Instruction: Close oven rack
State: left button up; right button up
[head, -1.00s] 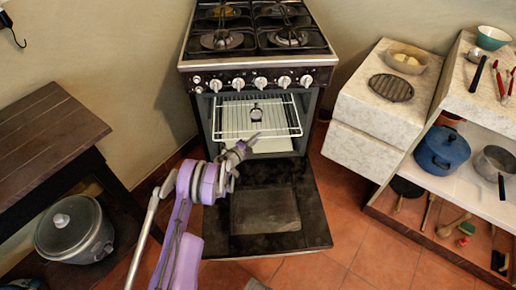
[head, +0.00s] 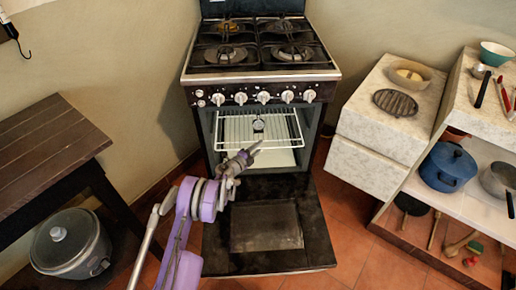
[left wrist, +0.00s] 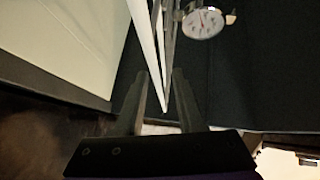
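The white wire oven rack (head: 232,130) sticks out of the open oven (head: 258,160), above its lowered door (head: 315,235). A round dial gauge (head: 258,125) is at the rack; it also shows in the left wrist view (left wrist: 204,22). My left gripper (head: 250,151) is just in front of the rack's front edge, over the door. In the left wrist view, its two fingers (left wrist: 160,82) stand apart, and pale rack wire shows between and beyond them. I cannot tell whether they touch it. My right gripper is not in view.
A stovetop with knobs (head: 264,97) is above the oven. A dark wooden table (head: 45,145) and a grey pot (head: 70,245) are at left. A marble-topped cabinet (head: 385,125) and shelf with a blue pot (head: 447,167) are at right. Floor tiles show beside the door.

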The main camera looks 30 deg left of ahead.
pick_arm(q)
jog(key=s+r+p, duration=0.1)
jog(key=s, duration=0.9)
jog(key=shift+s+a+r+p, duration=0.3)
jog(key=shift+a, duration=0.1)
jog(key=shift+r, duration=0.1)
